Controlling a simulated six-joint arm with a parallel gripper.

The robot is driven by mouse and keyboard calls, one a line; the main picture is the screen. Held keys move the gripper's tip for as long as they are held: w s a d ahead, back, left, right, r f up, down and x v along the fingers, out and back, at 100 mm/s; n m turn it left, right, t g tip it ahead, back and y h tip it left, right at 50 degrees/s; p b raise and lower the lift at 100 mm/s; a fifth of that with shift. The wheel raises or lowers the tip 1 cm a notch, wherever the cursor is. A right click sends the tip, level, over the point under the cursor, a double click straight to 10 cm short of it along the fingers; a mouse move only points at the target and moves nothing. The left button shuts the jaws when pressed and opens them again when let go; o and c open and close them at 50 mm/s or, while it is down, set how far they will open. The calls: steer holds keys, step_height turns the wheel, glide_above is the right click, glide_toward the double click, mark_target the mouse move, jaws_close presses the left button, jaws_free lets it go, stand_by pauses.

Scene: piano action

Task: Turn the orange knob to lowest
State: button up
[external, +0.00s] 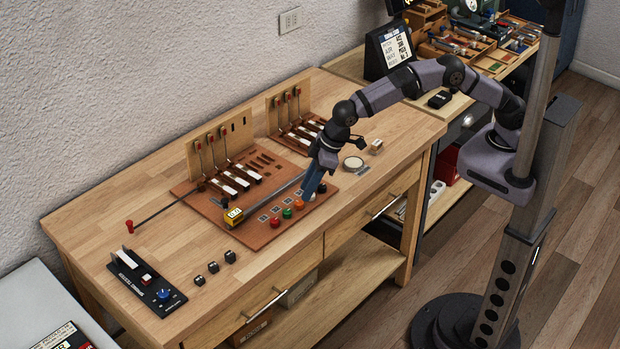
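The orange knob (299,204) sits in a row of coloured knobs along the front right edge of the brown action board (262,238). A green knob (287,213) and a red knob (275,222) stand to its left. My gripper (308,194) points down over the right end of this row, just right of and behind the orange knob. The fingers look close to the board, but I cannot tell whether they touch a knob. The gap between the fingers is too small to make out. The orange knob's pointer or marks cannot be read.
Upright lever hammers (212,155) stand behind. A black control box (147,283) with a blue knob and several black cubes (213,267) lie left. A round white disc (353,163) lies right of my gripper.

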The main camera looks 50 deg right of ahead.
steer(key=shift+b+v, duration=0.3)
steer(key=shift+v, duration=1.25)
steer(key=w+d+m+h, duration=0.1)
steer(key=w+d, duration=0.2)
steer(key=d, duration=0.5)
steer(key=w+d+m+h, duration=0.1)
steer(key=w+d, duration=0.2)
steer(key=d, duration=0.5)
steer(key=s+d+m, duration=0.1)
steer(key=s+d, duration=0.2)
steer(key=d, duration=0.7)
steer(key=s+d+f+m+g+h, duration=0.1)
steer(key=s+d+m, duration=0.1)
steer(key=d, duration=0.8)
steer(key=s+d+f+m+g, duration=0.1)
steer(key=s+d, duration=0.3)
steer(key=d, duration=0.6)
steer(key=shift+d+f+m, duration=0.1)
steer(key=shift+d+m, duration=0.15)
steer(key=shift+m, duration=0.45)
steer(key=s+d+f+m+g, duration=0.1)
steer(key=s+d+f, duration=0.1)
steer(key=s+d, duration=0.3)
steer(key=s, duration=0.4)
steer(key=shift+d+m, duration=0.4)
steer(key=shift+w+f, duration=0.1)
